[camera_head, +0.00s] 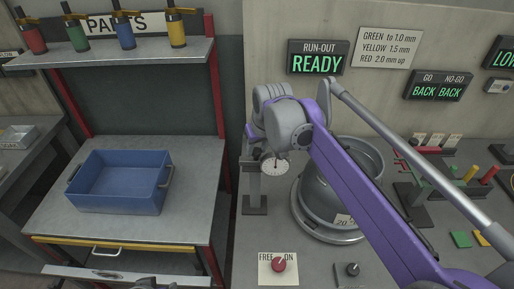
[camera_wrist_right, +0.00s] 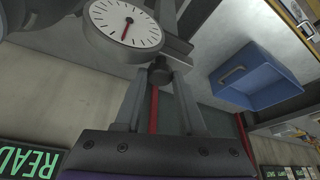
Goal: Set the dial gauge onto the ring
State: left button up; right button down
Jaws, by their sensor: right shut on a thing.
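The dial gauge (camera_head: 275,167) has a round white face, a red needle and a grey rim. It is beside a grey upright stand (camera_head: 255,200), left of the ring. The dial gauge (camera_wrist_right: 125,22) fills the upper left of the right wrist view. My right gripper (camera_wrist_right: 160,80) is shut on the gauge's dark mount, just below the dial. In the head view my wrist hides most of this grip. The ring (camera_head: 312,205), a large grey cylinder on a round base, stands to the right, partly behind my purple arm.
A blue bin (camera_head: 118,205) sits on the left bench, below a shelf of coloured bottles. Coloured gauges (camera_head: 470,172) stand far right. The wall display reads RUN-OUT READY.

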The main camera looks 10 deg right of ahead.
jog(key=d, duration=0.2)
jog(key=s+d, duration=0.1)
jog(key=d, duration=0.4)
jog(key=shift+s+d, duration=0.3)
jog(key=shift+d, duration=0.1)
jog(key=shift+a, duration=0.1)
jog(key=c, duration=0.5)
grip_release()
jog(key=shift+d, duration=0.2)
jog(key=shift+a, duration=0.1)
jog(key=shift+r, duration=0.15)
jog(key=p+v, duration=0.1)
jog(key=v, duration=0.9)
jog(key=shift+s+r, duration=0.1)
jog(key=shift+r, duration=0.15)
